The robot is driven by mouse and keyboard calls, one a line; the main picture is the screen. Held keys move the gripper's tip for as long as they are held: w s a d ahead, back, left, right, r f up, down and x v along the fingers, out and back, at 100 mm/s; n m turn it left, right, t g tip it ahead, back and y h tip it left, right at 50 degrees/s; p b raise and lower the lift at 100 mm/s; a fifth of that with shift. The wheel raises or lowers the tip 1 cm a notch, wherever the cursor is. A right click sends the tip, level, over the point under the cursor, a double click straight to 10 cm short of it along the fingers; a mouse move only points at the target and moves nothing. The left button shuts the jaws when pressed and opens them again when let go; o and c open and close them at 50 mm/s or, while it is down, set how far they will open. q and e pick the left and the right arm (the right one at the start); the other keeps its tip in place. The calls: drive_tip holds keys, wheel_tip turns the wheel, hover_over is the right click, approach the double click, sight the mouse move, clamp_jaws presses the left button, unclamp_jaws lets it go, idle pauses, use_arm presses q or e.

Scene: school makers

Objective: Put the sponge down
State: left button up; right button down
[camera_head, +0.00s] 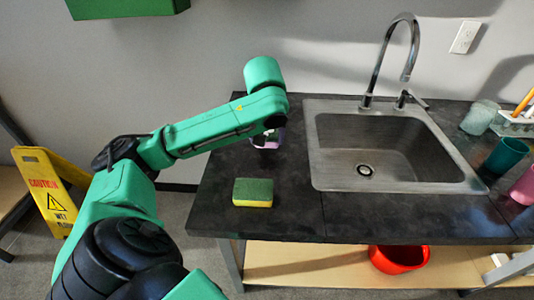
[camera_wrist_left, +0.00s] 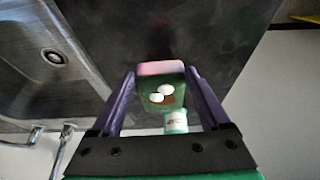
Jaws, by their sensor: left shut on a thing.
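A sponge (camera_head: 253,192), green on top with a yellow lower layer, lies flat on the dark counter (camera_head: 290,215) near its front left. It is apart from my left gripper (camera_head: 268,138), which is farther back at the counter's left side, low over it. In the left wrist view the purple fingers of my left gripper (camera_wrist_left: 160,78) are shut on a small green thing (camera_wrist_left: 172,84) with a pink top edge and white oval spots. I cannot tell what it is. The head view hardly shows it. My right gripper is not in view.
A steel sink (camera_head: 310,150) with a tall faucet (camera_head: 376,75) is right of the sponge. Cups (camera_head: 505,155) stand at the far right. A small white and green container (camera_wrist_left: 175,122) is beside the held thing. A red bowl (camera_head: 398,258) sits on the lower shelf.

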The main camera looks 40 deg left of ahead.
use_arm(q)
drive_tip(key=f, duration=0.2)
drive_tip(key=f+b, duration=0.1)
drive_tip(key=f, duration=0.1)
drive_tip(key=shift+s+f, duration=0.2)
drive_tip(key=shift+f, duration=0.05)
drive_tip(key=shift+w+f, duration=0.1)
drive_tip(key=shift+f, duration=0.05)
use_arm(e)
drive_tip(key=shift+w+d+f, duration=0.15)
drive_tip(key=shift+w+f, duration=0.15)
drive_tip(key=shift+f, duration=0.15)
use_arm(q)
drive_tip(key=o, duration=0.9)
drive_tip(key=p+v, duration=0.3)
drive_tip(key=v, duration=0.9)
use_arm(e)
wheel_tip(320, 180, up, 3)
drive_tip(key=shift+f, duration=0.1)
